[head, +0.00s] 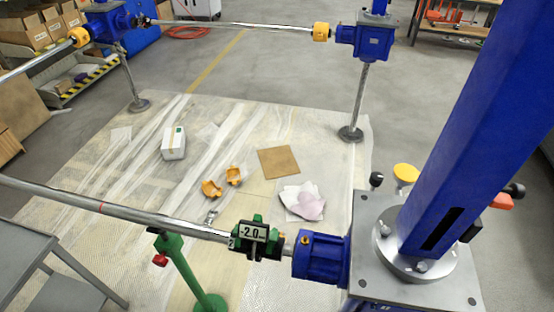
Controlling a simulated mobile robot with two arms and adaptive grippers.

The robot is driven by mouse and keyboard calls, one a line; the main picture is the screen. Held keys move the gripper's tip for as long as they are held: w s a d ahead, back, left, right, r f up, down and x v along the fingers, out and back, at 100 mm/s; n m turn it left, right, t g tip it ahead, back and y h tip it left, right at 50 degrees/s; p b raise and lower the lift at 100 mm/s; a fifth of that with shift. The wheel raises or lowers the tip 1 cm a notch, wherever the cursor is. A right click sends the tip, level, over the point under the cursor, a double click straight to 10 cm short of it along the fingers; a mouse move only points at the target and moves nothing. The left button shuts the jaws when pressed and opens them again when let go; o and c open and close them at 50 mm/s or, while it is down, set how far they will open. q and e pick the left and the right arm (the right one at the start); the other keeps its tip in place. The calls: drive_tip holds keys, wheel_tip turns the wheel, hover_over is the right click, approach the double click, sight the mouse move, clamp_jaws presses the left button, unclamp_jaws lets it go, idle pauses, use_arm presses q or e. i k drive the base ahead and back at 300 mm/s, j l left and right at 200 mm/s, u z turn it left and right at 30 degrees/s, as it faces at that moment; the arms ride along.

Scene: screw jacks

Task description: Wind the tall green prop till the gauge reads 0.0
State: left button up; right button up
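The green prop (184,268) stands at the lower middle, below the long steel shaft, with its foot near the bottom edge. A red knob (160,260) sits on its left side. A green-framed gauge (254,234) sits at the shaft's right end, beside a blue coupling housing; its display appears to read -2.0. A small tag that looks like a 2 is at the gauge's left. How the prop meets the shaft is partly hidden. Neither of my grippers is in view.
A blue column (470,130) on a grey plate (370,240) fills the right. A steel shaft (110,208) crosses from the left, above a grey cart (30,255). Cardboard, orange pieces and a white box (173,145) lie on the plastic floor sheet. Blue jacks (372,38) stand behind.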

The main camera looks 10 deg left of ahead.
sight(160, 261)
drive_tip(key=u, duration=1.4)
drive_tip(key=j, duration=0.15)
drive_tip(key=i+j+z, duration=0.1)
drive_tip(key=j, duration=0.3)
drive_tip(key=i+j+z, duration=0.1)
drive_tip(key=j, duration=0.35)
drive_tip(key=i+j+z, duration=0.1)
drive_tip(key=i+j, duration=0.15)
drive_tip(key=j, duration=0.2)
drive_tip(key=i+j+z, duration=0.1)
drive_tip(key=j, duration=0.35)
drive_tip(key=z, duration=1.05)
